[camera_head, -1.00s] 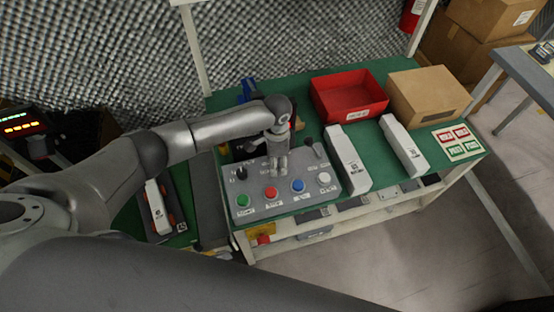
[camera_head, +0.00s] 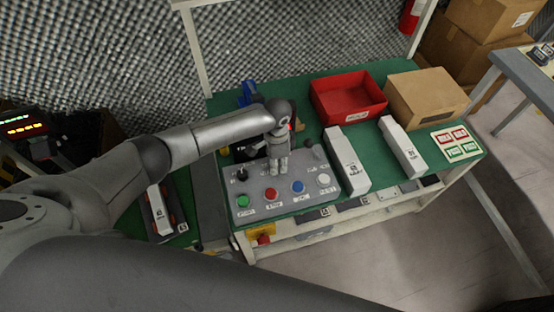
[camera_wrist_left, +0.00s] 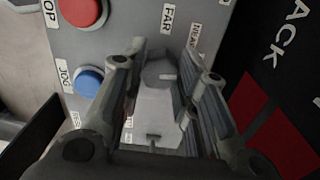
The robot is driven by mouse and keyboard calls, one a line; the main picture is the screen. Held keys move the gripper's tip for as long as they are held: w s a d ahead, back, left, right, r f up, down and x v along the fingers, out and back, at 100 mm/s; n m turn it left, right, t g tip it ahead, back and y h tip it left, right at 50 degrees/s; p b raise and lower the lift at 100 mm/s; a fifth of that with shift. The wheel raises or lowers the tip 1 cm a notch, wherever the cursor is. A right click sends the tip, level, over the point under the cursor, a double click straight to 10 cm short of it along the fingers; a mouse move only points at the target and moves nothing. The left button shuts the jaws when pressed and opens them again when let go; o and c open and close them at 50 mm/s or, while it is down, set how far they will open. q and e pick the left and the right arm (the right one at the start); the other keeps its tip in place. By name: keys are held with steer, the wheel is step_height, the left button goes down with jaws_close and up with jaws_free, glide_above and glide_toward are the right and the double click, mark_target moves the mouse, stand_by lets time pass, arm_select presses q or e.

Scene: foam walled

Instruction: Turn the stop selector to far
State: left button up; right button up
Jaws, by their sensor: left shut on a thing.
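The grey control panel (camera_head: 257,183) stands on the green bench in the head view. My left gripper (camera_head: 278,170) reaches down onto the panel behind the red and blue buttons. In the left wrist view, the fingers of my left gripper (camera_wrist_left: 163,78) are shut on the grey stop selector knob (camera_wrist_left: 158,76), one finger on each side. A small light mark shows on the knob. The FAR label (camera_wrist_left: 167,17) sits just above it in that view; another label beside it is partly hidden by a finger. My right gripper is not in view.
Green (camera_head: 243,201), red (camera_head: 271,194), blue (camera_head: 298,187) and white (camera_head: 323,180) buttons line the panel's front. A black lever (camera_head: 241,174) stands at its left. White boxes (camera_head: 346,160), a red bin (camera_head: 347,98) and a cardboard box (camera_head: 428,97) stand to the right.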

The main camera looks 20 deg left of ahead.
arm_select(q)
steer(key=n+p, duration=0.3)
steer(key=shift+s+r, duration=0.1)
steer(key=shift+r, duration=0.15)
steer(key=n+p, duration=0.3)
steer(key=n, duration=0.2)
steer(key=shift+p, duration=0.3)
steer(key=n+p, duration=0.2)
steer(key=n, duration=0.2)
steer(key=shift+f+p, duration=0.1)
steer(key=shift+p, duration=0.2)
steer(key=n+p, duration=0.1)
steer(key=n, duration=0.3)
steer(key=shift+f+n+t+p, duration=0.1)
steer(key=shift+n+t+p, duration=0.2)
steer(key=shift+p, duration=0.05)
steer(key=o, duration=1.1)
steer(key=shift+c, duration=0.2)
